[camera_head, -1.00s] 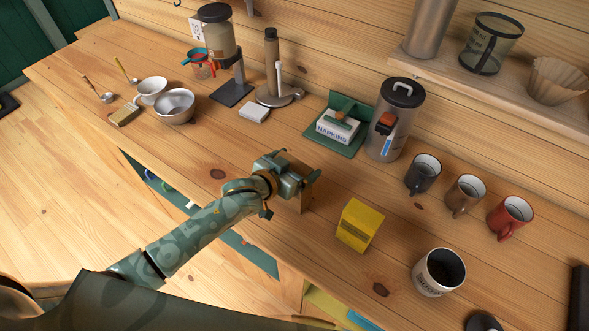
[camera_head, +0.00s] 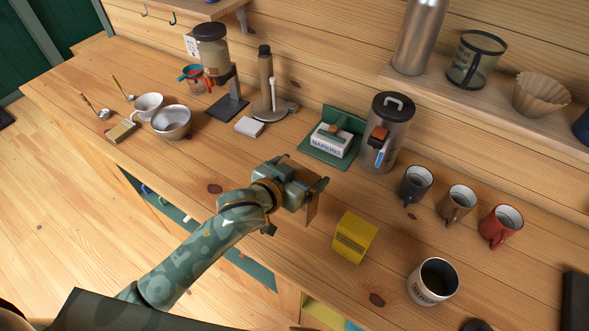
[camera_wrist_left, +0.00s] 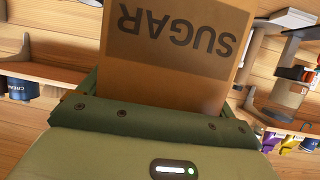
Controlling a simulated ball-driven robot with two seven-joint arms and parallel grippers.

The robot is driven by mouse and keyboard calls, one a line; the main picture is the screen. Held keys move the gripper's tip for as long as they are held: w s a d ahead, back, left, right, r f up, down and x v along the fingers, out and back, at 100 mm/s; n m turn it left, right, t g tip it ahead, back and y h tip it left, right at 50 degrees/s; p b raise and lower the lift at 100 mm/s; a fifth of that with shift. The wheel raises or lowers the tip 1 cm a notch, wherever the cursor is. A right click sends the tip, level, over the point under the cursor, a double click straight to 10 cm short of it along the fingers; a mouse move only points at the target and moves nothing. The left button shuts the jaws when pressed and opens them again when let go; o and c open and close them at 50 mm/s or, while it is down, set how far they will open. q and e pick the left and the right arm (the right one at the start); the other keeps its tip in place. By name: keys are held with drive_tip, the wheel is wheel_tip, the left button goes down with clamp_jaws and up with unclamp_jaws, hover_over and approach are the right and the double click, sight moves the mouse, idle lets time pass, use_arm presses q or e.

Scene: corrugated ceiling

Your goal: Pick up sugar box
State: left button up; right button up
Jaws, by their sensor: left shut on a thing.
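The brown sugar box (camera_head: 313,207) is in my left gripper (camera_head: 304,183), over the wooden counter. The arm and gripper hide much of it in the head view. In the left wrist view the box (camera_wrist_left: 172,75) fills the upper middle, its printed word SUGAR upside down. The left gripper (camera_wrist_left: 155,112) is shut on it there. Whether its lower edge touches the counter is hard to tell. My right gripper is not in view.
A yellow box (camera_head: 354,237) stands just right of the sugar box. A white mug (camera_head: 433,281) and three cups, including a red one (camera_head: 500,227), stand farther right. A napkin holder (camera_head: 331,139) and a lidded canister (camera_head: 385,133) are behind.

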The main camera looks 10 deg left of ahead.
use_arm(q)
drive_tip(key=s+d+r, duration=0.4)
drive_tip(key=s+d, duration=0.1)
drive_tip(key=s, duration=0.2)
drive_tip(key=shift+s+d, duration=0.15)
drive_tip(key=shift+d, duration=0.05)
